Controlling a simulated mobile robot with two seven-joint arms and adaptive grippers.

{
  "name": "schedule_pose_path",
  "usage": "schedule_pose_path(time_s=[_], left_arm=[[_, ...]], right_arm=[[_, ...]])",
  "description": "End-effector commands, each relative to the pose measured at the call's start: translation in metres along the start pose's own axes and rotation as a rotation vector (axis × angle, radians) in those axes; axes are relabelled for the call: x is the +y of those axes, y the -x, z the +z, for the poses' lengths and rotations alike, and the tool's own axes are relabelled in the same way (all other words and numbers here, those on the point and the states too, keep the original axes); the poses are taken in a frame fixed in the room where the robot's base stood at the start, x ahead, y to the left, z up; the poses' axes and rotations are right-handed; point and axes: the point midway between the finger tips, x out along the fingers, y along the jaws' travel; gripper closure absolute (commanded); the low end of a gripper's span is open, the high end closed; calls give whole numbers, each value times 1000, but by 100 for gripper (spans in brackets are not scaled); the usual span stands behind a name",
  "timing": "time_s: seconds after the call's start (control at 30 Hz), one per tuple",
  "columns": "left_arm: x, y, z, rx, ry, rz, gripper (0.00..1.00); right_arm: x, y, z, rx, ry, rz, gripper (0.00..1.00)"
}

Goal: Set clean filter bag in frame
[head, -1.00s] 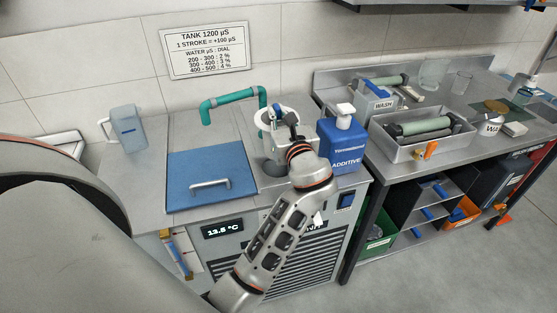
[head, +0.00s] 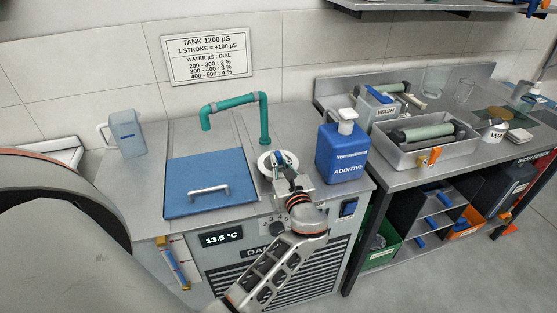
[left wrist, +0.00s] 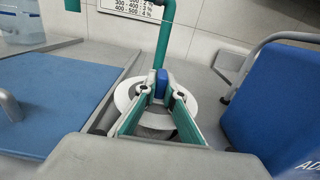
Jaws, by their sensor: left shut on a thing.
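The filter bag's white ring (head: 263,167) lies low over the round opening in the tank top, right of the blue lid. The ring also shows in the left wrist view (left wrist: 124,98), with grey mesh inside it. My left gripper (head: 281,163) is above the ring. In the left wrist view its green-lined fingers (left wrist: 160,93) are shut on the bag's blue tab (left wrist: 161,80). The frame around the opening is mostly hidden by the ring and gripper. I cannot tell whether the ring is fully seated. My right gripper is not in view.
A green pipe (head: 234,102) comes down just behind the ring. A blue additive bottle (head: 340,155) stands close on the right. The blue lid (head: 210,178) with a metal handle lies left. A clear jug (head: 127,135) stands farther left. A metal tray (head: 412,146) sits on the right bench.

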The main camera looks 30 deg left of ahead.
Motion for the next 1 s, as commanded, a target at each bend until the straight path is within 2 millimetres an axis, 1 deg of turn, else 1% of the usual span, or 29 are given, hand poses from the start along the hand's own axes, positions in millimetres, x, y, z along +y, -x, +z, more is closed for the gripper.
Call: schedule_pose_path(time_s=[0.17,0.6,0.73,0.77,0.8,1.0], left_arm=[[0,0,1,-1,0,0,100],[0,0,-11,-1,-2,0,100],[0,0,-11,-1,-2,0,100],[0,0,-12,1,-2,0,84],[0,0,-12,1,-2,0,75],[0,0,-13,3,-3,0,75]], right_arm=[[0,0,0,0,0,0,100],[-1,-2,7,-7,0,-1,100],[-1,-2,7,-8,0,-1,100],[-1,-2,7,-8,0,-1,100],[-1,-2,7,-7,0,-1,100],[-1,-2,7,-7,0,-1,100]])
